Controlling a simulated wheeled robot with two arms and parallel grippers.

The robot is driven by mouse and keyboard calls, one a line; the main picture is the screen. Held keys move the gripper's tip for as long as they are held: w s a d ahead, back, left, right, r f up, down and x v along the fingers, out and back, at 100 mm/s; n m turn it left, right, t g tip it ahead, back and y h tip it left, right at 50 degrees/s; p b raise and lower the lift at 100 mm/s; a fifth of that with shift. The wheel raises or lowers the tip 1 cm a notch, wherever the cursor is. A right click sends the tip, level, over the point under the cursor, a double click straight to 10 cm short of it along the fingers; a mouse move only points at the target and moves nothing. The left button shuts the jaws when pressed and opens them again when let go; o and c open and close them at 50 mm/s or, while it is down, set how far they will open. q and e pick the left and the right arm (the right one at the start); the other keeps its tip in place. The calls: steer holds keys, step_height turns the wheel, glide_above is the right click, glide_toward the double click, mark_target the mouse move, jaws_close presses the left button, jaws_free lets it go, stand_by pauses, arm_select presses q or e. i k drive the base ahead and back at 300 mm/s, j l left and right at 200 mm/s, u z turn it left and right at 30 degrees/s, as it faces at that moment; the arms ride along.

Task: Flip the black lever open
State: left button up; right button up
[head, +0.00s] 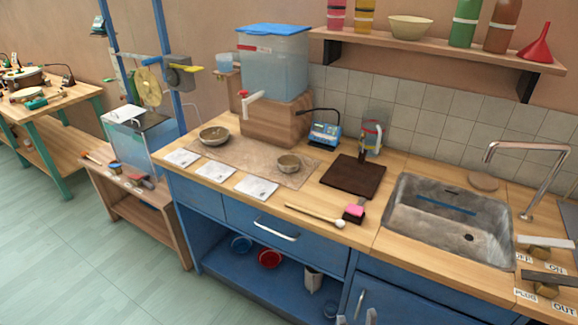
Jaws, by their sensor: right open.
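A dark, near-black lever bar (552,279) lies across a small wooden block (546,291) on the counter at the right edge, right of the sink. Labels PLUG (525,295) and OUT (564,309) sit in front of it. A paler grey lever bar (546,241) lies just behind, with labels OFF and ON. My left gripper is out of view.
The metal sink (410,184) with its curved tap (519,152) lies left of the levers. A brown board (353,176), a pink sponge (355,209) and a white-headed mallet (340,224) lie further left on the counter.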

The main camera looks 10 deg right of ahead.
mark_target(550, 279)
steer(key=z, duration=2)
